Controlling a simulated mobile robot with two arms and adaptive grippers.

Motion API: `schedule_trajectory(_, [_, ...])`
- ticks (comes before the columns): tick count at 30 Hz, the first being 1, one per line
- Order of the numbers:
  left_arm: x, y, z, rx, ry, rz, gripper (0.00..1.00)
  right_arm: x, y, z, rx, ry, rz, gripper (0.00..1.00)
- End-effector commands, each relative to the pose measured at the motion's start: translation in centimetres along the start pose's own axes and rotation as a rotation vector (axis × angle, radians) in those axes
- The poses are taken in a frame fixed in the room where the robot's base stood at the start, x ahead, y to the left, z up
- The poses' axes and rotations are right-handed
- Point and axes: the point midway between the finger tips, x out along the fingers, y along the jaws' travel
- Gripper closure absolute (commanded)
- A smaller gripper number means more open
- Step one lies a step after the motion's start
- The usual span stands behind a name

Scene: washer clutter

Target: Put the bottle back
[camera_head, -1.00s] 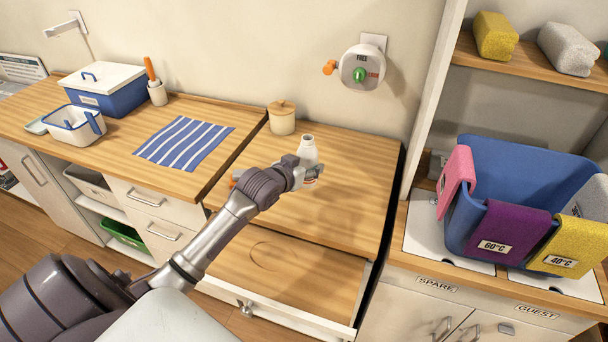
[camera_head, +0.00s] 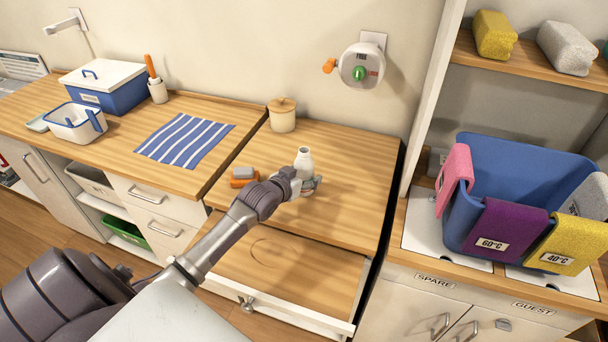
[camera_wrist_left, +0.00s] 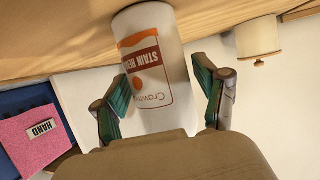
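The white bottle (camera_head: 305,160) with a brown and orange "STAIN" label is upright over the wooden top of the drawer unit. My right gripper is not in view.
A lidded wooden jar (camera_head: 282,115) stands behind the bottle. An orange and grey brush-like thing (camera_head: 243,176) lies left of my gripper. An open drawer (camera_head: 285,275) with a round mark sits below. A striped cloth (camera_head: 184,140) lies left; a blue tub (camera_head: 520,170) stands right.

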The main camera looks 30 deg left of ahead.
Motion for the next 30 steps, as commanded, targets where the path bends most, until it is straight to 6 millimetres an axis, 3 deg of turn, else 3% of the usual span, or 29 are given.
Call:
schedule_trajectory(13, [-0.7, 0.0, -0.1, 0.000, 0.000, 0.001, 0.20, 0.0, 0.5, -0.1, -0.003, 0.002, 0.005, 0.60])
schedule_trajectory(24, [-8.2, 0.0, -0.1, 0.002, 0.000, 0.001, 0.20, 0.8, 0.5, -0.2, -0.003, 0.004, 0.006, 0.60])
schedule_trajectory(30, [-11.2, 0.0, -0.1, 0.000, -0.001, 0.000, 0.20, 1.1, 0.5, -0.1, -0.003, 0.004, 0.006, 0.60])
